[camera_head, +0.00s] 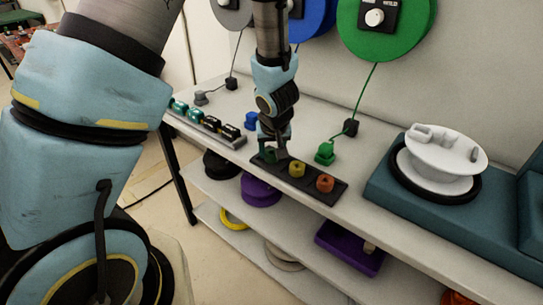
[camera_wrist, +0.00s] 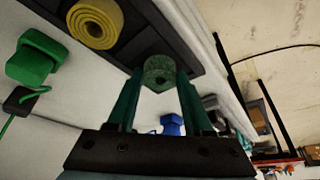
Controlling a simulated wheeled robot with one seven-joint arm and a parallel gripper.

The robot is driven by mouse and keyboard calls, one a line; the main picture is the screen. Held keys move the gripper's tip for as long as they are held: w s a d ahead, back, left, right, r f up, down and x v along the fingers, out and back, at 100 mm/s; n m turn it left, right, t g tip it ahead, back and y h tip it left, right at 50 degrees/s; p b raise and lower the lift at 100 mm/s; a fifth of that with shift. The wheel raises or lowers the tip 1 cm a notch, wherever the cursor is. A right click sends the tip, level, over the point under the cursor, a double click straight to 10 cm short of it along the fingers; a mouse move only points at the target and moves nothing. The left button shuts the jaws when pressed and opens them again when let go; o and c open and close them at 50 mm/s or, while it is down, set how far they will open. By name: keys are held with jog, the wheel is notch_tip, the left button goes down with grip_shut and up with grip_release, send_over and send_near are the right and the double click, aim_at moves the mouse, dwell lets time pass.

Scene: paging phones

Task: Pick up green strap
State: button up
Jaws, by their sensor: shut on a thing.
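The green strap (camera_wrist: 158,70) is a small dark green roll between my gripper's fingertips in the wrist view. It sits at the end of the black tray (camera_head: 328,195), beside the yellow roll (camera_head: 297,170). My gripper (camera_head: 275,153) points down at the tray's left end in the head view and is shut on the green strap. The fingers hide much of the strap in the head view. I cannot tell whether the strap still touches the tray.
An orange roll (camera_head: 325,183) sits in the tray's right end. A bright green block (camera_head: 325,153) on a cord stands just behind the tray. A row of small devices (camera_head: 210,124) lies to the left. A teal phone with a white handset (camera_head: 440,160) stands right.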

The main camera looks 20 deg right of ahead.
grip_shut()
